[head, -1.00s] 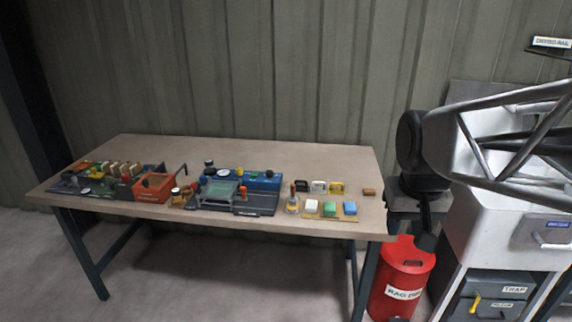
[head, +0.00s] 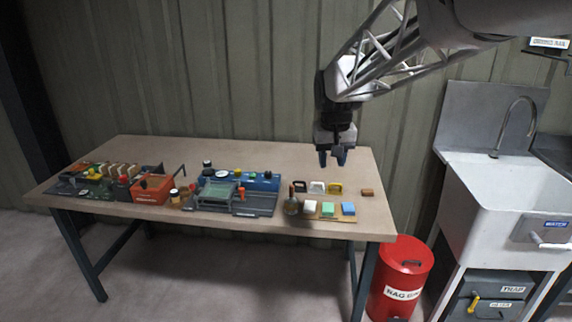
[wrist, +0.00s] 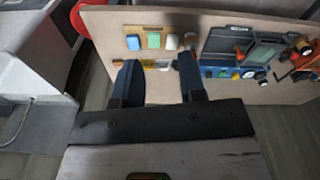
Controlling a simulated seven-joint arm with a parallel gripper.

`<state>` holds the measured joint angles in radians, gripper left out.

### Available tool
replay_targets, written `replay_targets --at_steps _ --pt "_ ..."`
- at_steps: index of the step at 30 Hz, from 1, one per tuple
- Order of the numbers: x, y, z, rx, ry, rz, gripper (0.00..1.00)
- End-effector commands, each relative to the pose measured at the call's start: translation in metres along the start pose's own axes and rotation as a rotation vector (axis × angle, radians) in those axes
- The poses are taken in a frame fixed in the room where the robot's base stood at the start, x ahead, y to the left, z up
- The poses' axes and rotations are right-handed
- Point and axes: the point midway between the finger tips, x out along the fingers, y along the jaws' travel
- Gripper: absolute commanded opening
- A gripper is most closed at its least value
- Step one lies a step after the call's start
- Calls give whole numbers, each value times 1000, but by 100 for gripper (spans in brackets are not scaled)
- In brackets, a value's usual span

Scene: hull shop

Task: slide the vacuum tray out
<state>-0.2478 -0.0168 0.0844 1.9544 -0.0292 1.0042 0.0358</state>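A dark grey and blue station (head: 263,202) with a clear greenish panel (head: 217,193) stands at the middle of the bench. It also shows in the wrist view (wrist: 218,45), at the upper right. I cannot tell for sure which part is the vacuum tray. My gripper (head: 332,160) hangs fingers down above the right back part of the bench, apart from everything. In the wrist view my gripper (wrist: 159,64) shows two spread dark fingers with nothing between them.
The bench (head: 120,150) also bears an orange box (head: 152,188) among small parts at the left. White, green and blue blocks (head: 329,209) lie at the right. A red rag bin (head: 402,270) and a sink (head: 500,190) stand right of the bench. The bench's back strip is clear.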

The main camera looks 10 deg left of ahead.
Motion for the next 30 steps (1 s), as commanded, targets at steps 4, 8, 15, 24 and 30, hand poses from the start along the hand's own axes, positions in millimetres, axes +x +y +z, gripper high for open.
replay_targets --at_steps 4,8,15,24,30 --pt "14 -20 -37 -26 -13 -1 38" --pt "27 -38 -67 -47 -22 -2 38" --pt "54 -73 -120 -86 -38 -2 38" --pt "97 -124 -179 -134 -60 -2 38" --pt "129 -161 -214 -166 -74 -1 38"
